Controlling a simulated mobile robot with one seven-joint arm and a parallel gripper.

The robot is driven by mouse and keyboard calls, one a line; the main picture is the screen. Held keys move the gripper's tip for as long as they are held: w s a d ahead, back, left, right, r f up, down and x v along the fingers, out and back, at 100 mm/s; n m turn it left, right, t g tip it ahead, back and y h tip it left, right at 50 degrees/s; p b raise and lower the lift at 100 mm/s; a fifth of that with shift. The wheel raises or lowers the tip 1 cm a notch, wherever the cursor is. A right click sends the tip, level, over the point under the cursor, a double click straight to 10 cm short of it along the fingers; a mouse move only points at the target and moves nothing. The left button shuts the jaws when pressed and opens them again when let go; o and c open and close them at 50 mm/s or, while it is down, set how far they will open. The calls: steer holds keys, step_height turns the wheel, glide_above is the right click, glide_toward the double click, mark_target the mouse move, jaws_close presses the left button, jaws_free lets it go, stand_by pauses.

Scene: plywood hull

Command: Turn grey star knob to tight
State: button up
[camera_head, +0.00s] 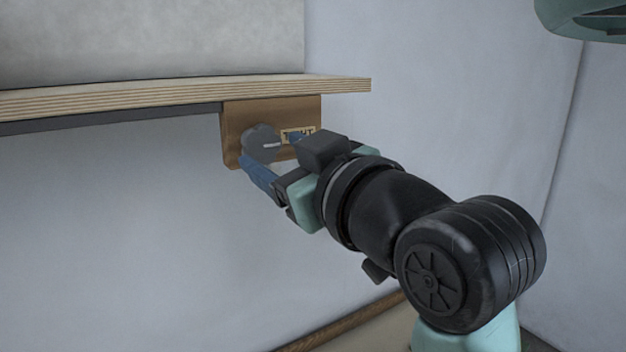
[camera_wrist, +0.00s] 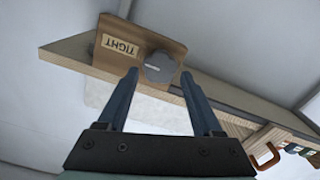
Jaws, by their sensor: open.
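The grey star knob (camera_head: 261,142) sits on the front of a wooden block under the plywood shelf. It also shows in the wrist view (camera_wrist: 160,67), with a pale line across its face. A label reading TIGHT (camera_wrist: 120,48) is on the block beside the knob; in the head view the label (camera_head: 298,134) is partly covered by my gripper. The pale line points toward the label. My gripper (camera_head: 270,160) is open with blue fingers. In the wrist view its fingertips (camera_wrist: 160,74) appear on either side of the knob; I cannot tell whether they touch it.
The plywood shelf (camera_head: 180,97) runs above the block, its edge close over my gripper. The wooden block (camera_head: 232,125) hangs below its right end. An orange-red handle-like item (camera_wrist: 266,157) shows at the lower right of the wrist view. The wall below the shelf is clear.

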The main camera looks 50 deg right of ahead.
steer(key=b+v, duration=0.3)
steer(key=v, duration=0.7)
steer(key=shift+a+r, duration=0.1)
steer(key=w+a+r+t+y+b, duration=0.15)
steer(key=w+a+r+t, duration=0.3)
steer(key=w+a, duration=0.5)
steer(key=s+a+r+t+y, duration=0.1)
steer(key=a+t+y, duration=0.1)
steer(key=a, duration=0.6)
steer(key=s+a+r+t+y, duration=0.1)
steer(key=a+t+y, duration=0.1)
steer(key=a, duration=0.6)
steer(key=shift+s+a+t, duration=0.25)
steer(key=shift+s+t, duration=0.15)
steer(key=shift+t, duration=0.35)
